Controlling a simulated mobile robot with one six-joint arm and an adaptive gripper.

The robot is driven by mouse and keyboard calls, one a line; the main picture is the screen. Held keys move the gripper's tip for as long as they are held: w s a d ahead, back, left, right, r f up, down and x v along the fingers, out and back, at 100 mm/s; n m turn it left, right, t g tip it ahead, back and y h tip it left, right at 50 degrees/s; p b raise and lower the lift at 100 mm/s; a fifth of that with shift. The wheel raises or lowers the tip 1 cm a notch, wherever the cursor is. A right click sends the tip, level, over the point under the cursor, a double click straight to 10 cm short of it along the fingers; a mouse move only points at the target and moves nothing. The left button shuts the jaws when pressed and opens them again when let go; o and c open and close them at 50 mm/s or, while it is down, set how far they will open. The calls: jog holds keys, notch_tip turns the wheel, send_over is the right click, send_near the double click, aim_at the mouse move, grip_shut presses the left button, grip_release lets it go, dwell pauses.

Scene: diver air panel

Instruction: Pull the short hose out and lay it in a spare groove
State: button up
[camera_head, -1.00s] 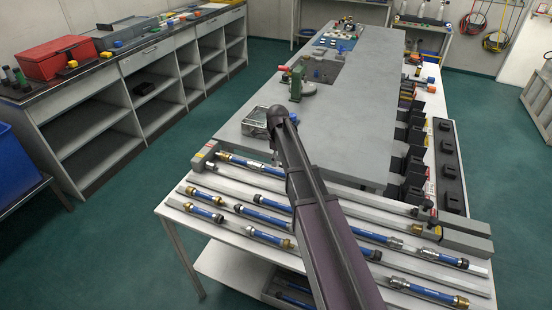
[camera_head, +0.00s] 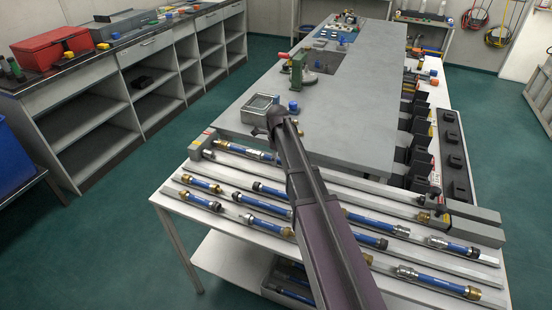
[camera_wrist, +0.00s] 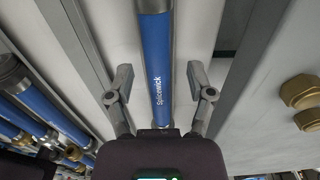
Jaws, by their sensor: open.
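In the wrist view, a blue hose (camera_wrist: 157,65) marked "Splicewick" runs lengthwise between the fingers of my gripper (camera_wrist: 160,75). The fingers are spread, one on each side, with gaps between them and the hose. In the head view, a blue hose (camera_head: 252,154) lies in the rear groove of the rack (camera_head: 375,191), running behind my arm. My fingers are hidden there. I cannot tell whether it is the short hose, or which groove is spare.
Several other blue hoses with brass or dark ends lie in the front grooves, such as one (camera_head: 440,283) at front right. Grey blocks (camera_head: 470,225) stand at the rack's right end. A grey bench (camera_head: 340,115) with a green device (camera_head: 298,72) stands behind.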

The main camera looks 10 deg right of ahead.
dwell(0.3)
grip_shut()
jog(key=shift+s+d, duration=0.5)
jog(key=shift+d, duration=0.25)
jog(key=shift+s+d, duration=0.45)
jog(key=shift+d, duration=0.3)
dwell(0.6)
jog(key=shift+r+p, duration=3)
jog(key=shift+a, duration=0.2)
